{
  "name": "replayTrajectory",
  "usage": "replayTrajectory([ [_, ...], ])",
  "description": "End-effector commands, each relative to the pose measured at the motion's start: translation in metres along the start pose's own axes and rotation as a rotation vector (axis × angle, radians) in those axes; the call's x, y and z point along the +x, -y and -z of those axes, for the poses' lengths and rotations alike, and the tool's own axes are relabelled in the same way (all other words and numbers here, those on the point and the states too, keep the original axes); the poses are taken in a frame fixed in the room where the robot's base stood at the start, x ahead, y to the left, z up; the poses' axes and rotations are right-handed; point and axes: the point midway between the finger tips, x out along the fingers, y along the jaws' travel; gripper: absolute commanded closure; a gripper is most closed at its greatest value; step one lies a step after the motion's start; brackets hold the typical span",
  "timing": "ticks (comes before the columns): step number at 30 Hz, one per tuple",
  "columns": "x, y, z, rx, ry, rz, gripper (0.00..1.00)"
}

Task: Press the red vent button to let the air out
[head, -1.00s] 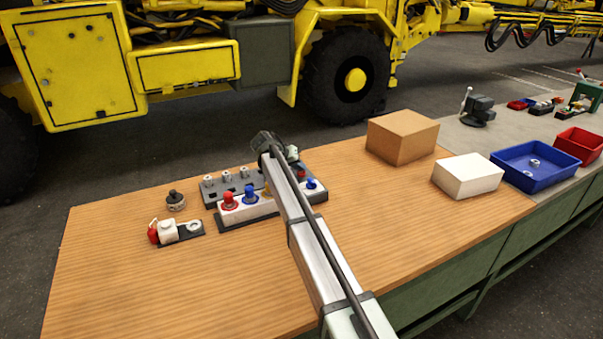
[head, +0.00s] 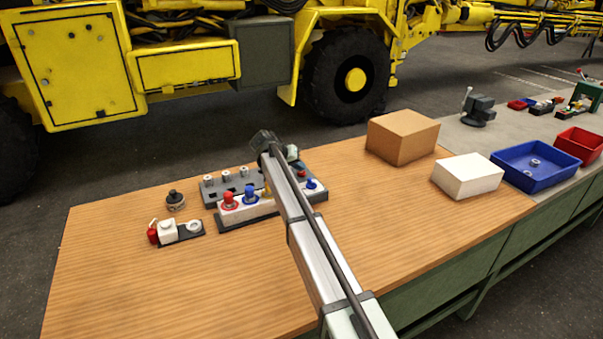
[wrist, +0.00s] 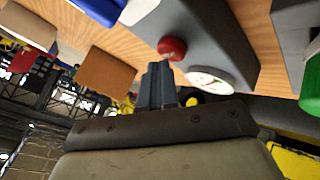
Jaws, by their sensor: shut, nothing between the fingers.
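The red vent button (wrist: 172,48) is a small round cap on a grey block (wrist: 206,35) in the wrist view, beside a white-faced gauge (wrist: 210,79). It also shows in the head view (head: 301,173), just right of my arm. My gripper (wrist: 157,68) is shut and empty. Its fingertips appear very close to the red button, just beside it in the picture; I cannot tell whether they touch. In the head view my arm hides the fingertips and part of the block.
A valve bank with red and blue knobs (head: 250,194) stands left of my arm. A small fitting on a dark plate (head: 170,231) lies farther left. A brown box (head: 402,137), white box (head: 467,176) and blue tray (head: 537,166) stand right. The front left bench is clear.

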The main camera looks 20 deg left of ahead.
Motion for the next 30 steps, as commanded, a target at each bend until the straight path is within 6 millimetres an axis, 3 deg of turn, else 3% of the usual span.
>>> replayTrajectory([
  [1,0.003,0.008,-0.003,0.006,0.002,0.007,1.00],
  [4,0.001,0.006,-0.001,0.007,0.002,0.007,1.00],
  [21,-0.031,-0.021,0.024,0.006,0.000,0.001,1.00],
  [30,-0.034,-0.024,0.025,0.005,0.000,0.001,1.00],
])
